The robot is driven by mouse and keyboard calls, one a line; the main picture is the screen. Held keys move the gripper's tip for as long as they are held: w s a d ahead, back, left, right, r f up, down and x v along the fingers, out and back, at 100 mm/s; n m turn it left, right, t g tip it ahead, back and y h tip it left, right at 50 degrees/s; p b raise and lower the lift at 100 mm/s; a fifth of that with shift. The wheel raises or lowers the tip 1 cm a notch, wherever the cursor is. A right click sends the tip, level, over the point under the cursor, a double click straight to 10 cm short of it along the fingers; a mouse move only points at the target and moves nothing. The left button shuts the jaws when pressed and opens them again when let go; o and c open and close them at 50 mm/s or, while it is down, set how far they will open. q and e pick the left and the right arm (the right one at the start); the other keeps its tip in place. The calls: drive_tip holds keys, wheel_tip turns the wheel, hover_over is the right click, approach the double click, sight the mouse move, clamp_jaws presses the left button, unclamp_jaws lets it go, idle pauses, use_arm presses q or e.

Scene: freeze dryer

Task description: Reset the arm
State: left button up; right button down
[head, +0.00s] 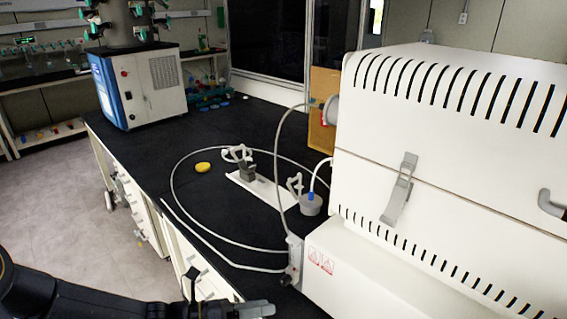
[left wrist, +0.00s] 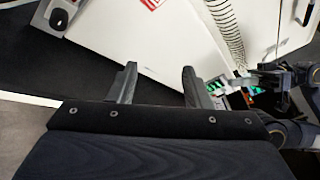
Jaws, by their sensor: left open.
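My left gripper (head: 231,292) is at the bottom of the head view, in front of the black bench's near edge. In the left wrist view its two dark fingers (left wrist: 159,76) stand apart with nothing held between them. Behind them is a white casing with a red-marked label. A dark jointed part that looks like my right arm and gripper (left wrist: 272,80) shows at the right of the left wrist view; its jaws cannot be made out. The right gripper does not show in the head view.
A large white slotted machine (head: 440,165) fills the right. On the black bench (head: 160,160) are a looped hose, a yellow object (head: 202,167), a white plate (head: 262,192) with a clamp, and a grey-lidded container (head: 311,205). A blue-and-white unit (head: 145,90) stands farther back. Floor is open at left.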

use_arm(q)
drive_tip(key=s+a+r+m+y, duration=0.3)
drive_tip(key=s+a+m+y, duration=0.3)
drive_tip(key=m, duration=0.8)
drive_tip(key=s+a+r+m+t+y, duration=0.1)
drive_tip(key=s+a+r+m+y, duration=0.2)
drive_tip(key=m, duration=1.2)
drive_tip(key=s+a+y, duration=0.3)
drive_tip(key=s+a, duration=0.3)
drive_tip(key=s, duration=0.1)
drive_tip(key=shift+s+r, duration=0.15)
drive_tip(key=shift+a, duration=0.1)
